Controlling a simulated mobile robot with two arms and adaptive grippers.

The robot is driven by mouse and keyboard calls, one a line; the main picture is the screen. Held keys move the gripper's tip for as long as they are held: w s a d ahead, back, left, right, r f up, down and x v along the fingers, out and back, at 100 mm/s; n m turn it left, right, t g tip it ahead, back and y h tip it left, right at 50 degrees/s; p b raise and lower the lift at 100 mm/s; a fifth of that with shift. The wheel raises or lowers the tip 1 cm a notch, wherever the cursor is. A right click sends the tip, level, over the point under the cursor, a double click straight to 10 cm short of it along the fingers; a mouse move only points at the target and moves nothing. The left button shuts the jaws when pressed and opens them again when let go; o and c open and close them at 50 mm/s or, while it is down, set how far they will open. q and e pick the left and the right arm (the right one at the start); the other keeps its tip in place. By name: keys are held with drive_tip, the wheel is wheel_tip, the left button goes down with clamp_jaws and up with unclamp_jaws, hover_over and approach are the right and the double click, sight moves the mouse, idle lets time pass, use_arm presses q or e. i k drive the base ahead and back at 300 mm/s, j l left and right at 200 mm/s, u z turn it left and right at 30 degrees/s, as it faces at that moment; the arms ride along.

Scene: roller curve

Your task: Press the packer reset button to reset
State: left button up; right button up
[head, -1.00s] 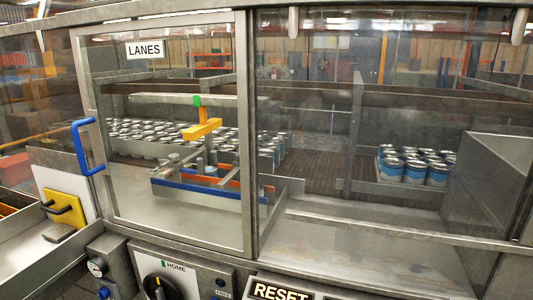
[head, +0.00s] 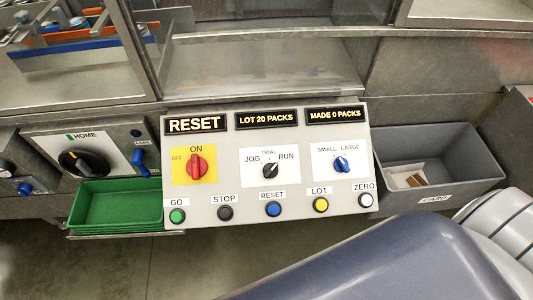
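The control panel (head: 222,170) is a sloped light-grey box in the middle of the head view. Its displays read RESET, LOT 20 PACKS and MADE 0 PACKS. The blue RESET button (head: 273,209) is in the middle of the bottom row, under its label. Beside it are a black STOP button (head: 225,212) on the left and a yellow LOT button (head: 321,205) on the right. The green GO (head: 177,216) and white ZERO (head: 366,200) buttons are at the ends. A red switch (head: 196,167) stands under ON. Neither gripper is in view.
A green tray (head: 118,231) sits left of the panel, below the HOME dial (head: 84,162). A grey bin (head: 440,141) labelled CARD stands on the right. My dark arm link crosses the lower right, close below the panel. The floor is clear at lower left.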

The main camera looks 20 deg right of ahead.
sight(273, 209)
drive_tip(key=z, duration=0.8)
